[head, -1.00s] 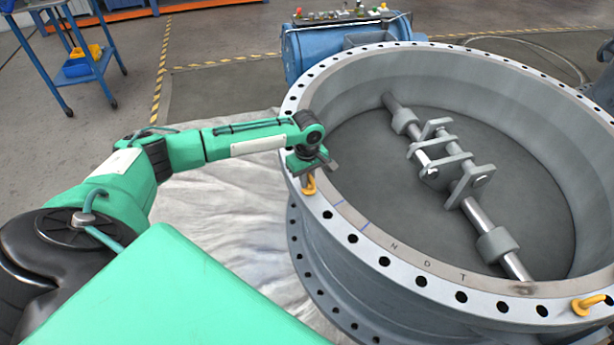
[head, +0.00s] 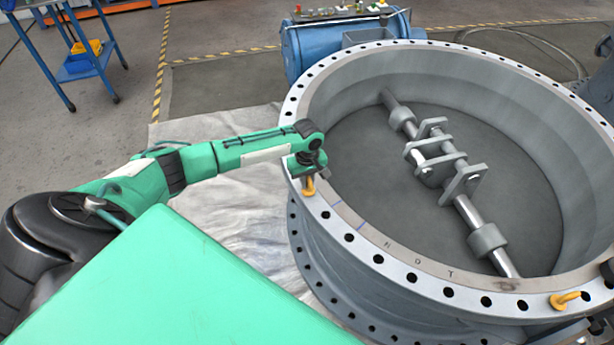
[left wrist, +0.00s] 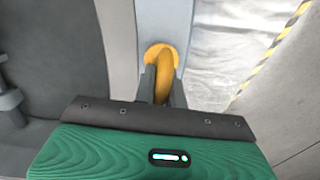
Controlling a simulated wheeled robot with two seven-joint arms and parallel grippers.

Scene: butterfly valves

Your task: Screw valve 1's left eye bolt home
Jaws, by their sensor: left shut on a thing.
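Valve 1 is the large grey ring (head: 440,280) with a holed flange. Its left eye bolt (head: 309,187) is yellow and stands in the flange at the ring's left side. My left gripper (head: 307,172) is above that bolt and shut on its eye. In the left wrist view the yellow eye bolt (left wrist: 161,62) shows between the two grey fingers of my left gripper (left wrist: 162,82), its round collar at the flange face. Whether the collar touches the flange is too small to tell. A second yellow eye bolt (head: 565,299) is at the flange's lower right. My right gripper is not in view.
A shaft with brackets (head: 440,165) crosses the inside of the ring. A blue cylindrical actuator (head: 333,48) stands behind it. A blue trolley (head: 78,66) is at the back left. A pale sheet (head: 235,215) lies on the floor left of the ring.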

